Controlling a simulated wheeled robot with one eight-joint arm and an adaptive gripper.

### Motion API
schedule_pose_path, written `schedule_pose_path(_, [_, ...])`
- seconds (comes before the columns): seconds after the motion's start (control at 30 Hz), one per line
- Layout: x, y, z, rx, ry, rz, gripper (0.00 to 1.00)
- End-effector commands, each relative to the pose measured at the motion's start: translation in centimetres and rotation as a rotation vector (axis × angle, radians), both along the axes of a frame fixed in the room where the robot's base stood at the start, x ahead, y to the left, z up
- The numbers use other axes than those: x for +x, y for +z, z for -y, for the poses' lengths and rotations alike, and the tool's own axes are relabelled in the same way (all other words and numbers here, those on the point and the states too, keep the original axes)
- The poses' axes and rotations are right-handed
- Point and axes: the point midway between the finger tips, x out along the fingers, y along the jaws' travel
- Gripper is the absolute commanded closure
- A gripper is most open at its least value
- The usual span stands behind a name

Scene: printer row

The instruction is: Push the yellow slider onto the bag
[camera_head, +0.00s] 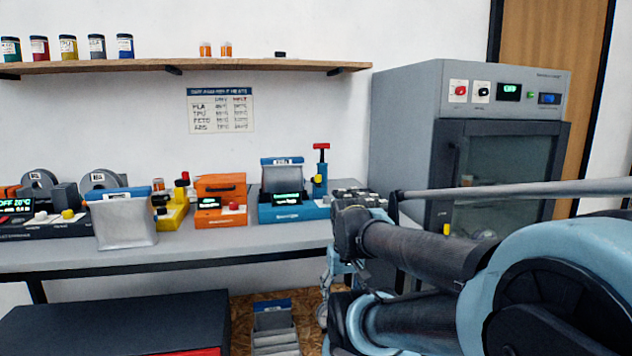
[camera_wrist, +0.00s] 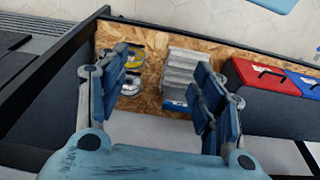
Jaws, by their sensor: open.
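A grey bag (camera_head: 125,226) with a blue top strip stands at the front edge of the bench. A second grey bag (camera_head: 281,176) with a blue top stands upright at the blue machine (camera_head: 293,211). A small yellow piece (camera_head: 318,180) sits on the blue post beside this bag; it may be the yellow slider, but I cannot tell for sure. My gripper (camera_head: 338,275) hangs in front of the bench, right of and below the blue machine. In the wrist view my gripper (camera_wrist: 160,72) is open, with nothing between its fingers, pointing down toward a wood-chip board.
An orange machine (camera_head: 221,199) and a yellow device (camera_head: 171,212) stand left of the blue machine. A grey cabinet (camera_head: 460,150) is at the right.

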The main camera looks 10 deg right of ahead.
Motion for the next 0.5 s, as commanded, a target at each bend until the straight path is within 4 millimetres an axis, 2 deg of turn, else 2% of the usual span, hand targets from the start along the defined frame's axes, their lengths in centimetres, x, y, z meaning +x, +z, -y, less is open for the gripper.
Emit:
schedule_pose_path(0.03, [0.0,0.0,0.0,0.000,0.001,0.000,0.52])
schedule_pose_path(0.07, [-0.5,0.5,0.0,0.000,0.002,0.008,0.59])
schedule_pose_path(0.17, [-0.1,1.8,0.0,-0.003,0.017,0.008,0.59])
schedule_pose_path(0.27, [1.6,4.4,0.0,-0.009,0.049,-0.001,0.59])
schedule_pose_path(0.5, [7.2,12.7,-0.1,-0.027,0.169,-0.030,0.59])
